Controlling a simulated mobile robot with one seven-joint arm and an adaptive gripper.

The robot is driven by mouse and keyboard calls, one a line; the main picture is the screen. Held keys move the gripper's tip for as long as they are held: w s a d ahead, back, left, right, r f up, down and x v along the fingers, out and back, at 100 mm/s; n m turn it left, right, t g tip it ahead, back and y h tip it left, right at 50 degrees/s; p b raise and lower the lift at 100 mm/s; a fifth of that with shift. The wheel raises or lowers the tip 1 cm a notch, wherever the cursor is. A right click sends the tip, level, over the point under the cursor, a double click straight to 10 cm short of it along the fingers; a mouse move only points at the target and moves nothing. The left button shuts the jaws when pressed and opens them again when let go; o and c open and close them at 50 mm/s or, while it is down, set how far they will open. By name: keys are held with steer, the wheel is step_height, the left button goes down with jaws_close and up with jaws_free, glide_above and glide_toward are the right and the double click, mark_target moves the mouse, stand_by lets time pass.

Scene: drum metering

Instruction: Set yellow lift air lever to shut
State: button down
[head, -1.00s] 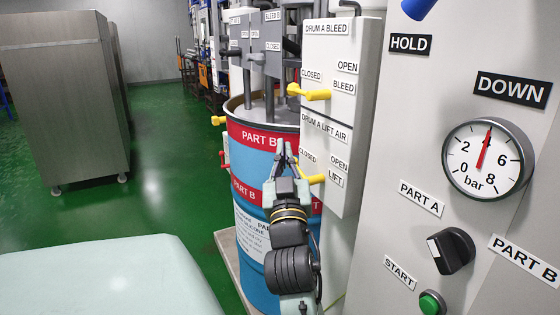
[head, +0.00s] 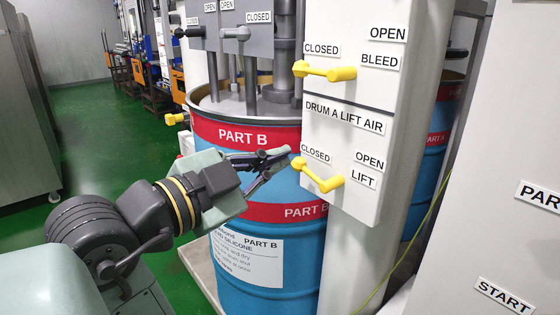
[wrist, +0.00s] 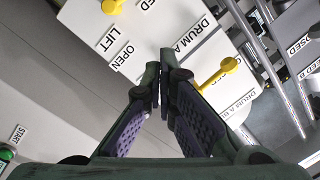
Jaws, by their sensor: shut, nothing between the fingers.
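The yellow lift air lever (head: 322,180) is on the white panel under the "DRUM A LIFT AIR" label. Its handle slants up and left from the hub, with the knob just below the "CLOSED" label. In the wrist view, part of this lever (wrist: 113,6) shows at the top edge, near the "LIFT" label. My gripper (head: 284,156) is shut and empty, just left of the lever's knob; I cannot tell whether they touch. Its closed fingertips (wrist: 158,72) also show in the wrist view, apart from the lever there.
A second yellow lever (head: 325,72), for bleed, is above on the same panel (head: 350,118), pointing left toward "CLOSED"; it also shows in the wrist view (wrist: 215,75). A blue "PART B" drum (head: 265,245) stands behind my gripper. Grey pump columns rise over it.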

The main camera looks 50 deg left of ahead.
steer(key=f+m, duration=0.1)
steer(key=p, duration=0.2)
glide_above(299, 166)
steer(key=s+d, duration=0.2)
steer(key=d, duration=0.4)
steer(key=shift+g+h, duration=0.3)
steer(key=shift+h, duration=0.1)
steer(key=shift+a+f, duration=1.7)
steer(key=shift+f, duration=0.15)
steer(key=n, duration=0.1)
steer(key=a+f+n+p, duration=0.1)
steer(key=shift+w+n, duration=0.1)
steer(key=shift+n, duration=0.3)
